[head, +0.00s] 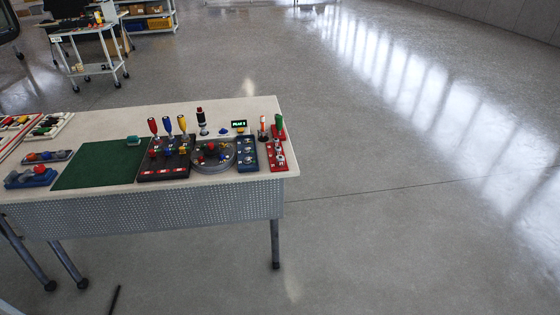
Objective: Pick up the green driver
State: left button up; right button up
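Neither of my grippers can be made out in the head view.
A black rack (163,172) with red, blue and yellow upright handles, a round grey tray (213,167) and a blue block (247,155) stand left of it. A green mat (98,168) lies further left. Floor (400,220) right of the table is clear.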

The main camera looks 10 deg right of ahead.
aim_at(279, 118)
jog(key=i+u, duration=0.15)
jog(key=i, duration=0.3)
jog(key=i+l+u, duration=0.15)
jog(key=i, duration=0.25)
jog(key=i+l+u, duration=0.15)
jog(key=i, duration=0.3)
